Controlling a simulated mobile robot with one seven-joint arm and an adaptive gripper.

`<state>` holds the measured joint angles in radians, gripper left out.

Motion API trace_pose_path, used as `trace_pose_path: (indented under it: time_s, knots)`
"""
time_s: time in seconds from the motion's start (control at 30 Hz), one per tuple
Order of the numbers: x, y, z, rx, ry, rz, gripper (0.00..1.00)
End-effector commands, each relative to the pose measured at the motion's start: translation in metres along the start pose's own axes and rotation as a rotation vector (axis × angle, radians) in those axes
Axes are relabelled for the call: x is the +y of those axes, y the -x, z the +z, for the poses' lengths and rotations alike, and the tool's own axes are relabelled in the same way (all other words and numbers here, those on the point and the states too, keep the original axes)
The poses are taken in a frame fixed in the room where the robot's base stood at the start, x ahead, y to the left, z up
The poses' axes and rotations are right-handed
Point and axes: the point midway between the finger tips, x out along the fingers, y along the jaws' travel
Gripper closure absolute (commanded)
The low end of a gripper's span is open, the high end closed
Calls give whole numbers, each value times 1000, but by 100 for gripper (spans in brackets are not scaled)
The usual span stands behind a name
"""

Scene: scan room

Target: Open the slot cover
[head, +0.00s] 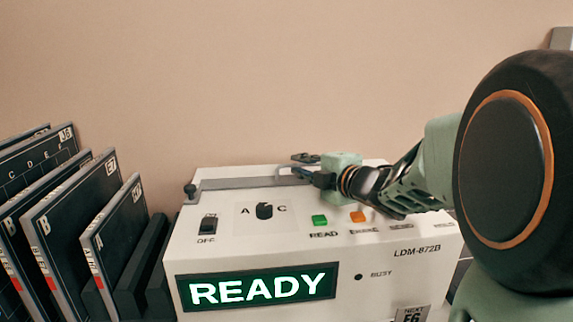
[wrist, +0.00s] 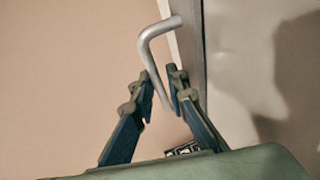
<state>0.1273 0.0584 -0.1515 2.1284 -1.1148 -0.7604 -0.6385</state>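The slot cover (head: 240,183) is a long grey strip along the back of the white machine's top. It looks flat and closed. In the wrist view the cover (wrist: 190,50) is a grey band, with a bent metal handle (wrist: 158,32) standing off it. My gripper (head: 302,168) is at the cover's right part. In the wrist view my gripper (wrist: 162,82) has its two blue fingers apart, with the handle's rod running between them. Small gaps seem to show beside the rod. In the head view my gripper and arm hide the cover's right end.
The machine's screen (head: 258,287) reads READY. Its top carries a black switch (head: 208,224), a dial (head: 264,211), a green button (head: 319,220) and an orange button (head: 358,217). Dark cartridges (head: 75,220) stand in a rack at the left. A plain wall is behind.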

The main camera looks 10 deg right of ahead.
Motion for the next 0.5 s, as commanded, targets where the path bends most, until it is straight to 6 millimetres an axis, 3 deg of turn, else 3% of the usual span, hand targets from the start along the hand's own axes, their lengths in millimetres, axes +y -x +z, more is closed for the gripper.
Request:
trace_pose_path:
  time_s: [0.23, 0.37, 0.5]
  knots:
    - [0, 0, 0, 0, 0, 0, 86]
    - [0, 0, 0, 0, 0, 0, 98]
    - [0, 0, 0, 0, 0, 0, 100]
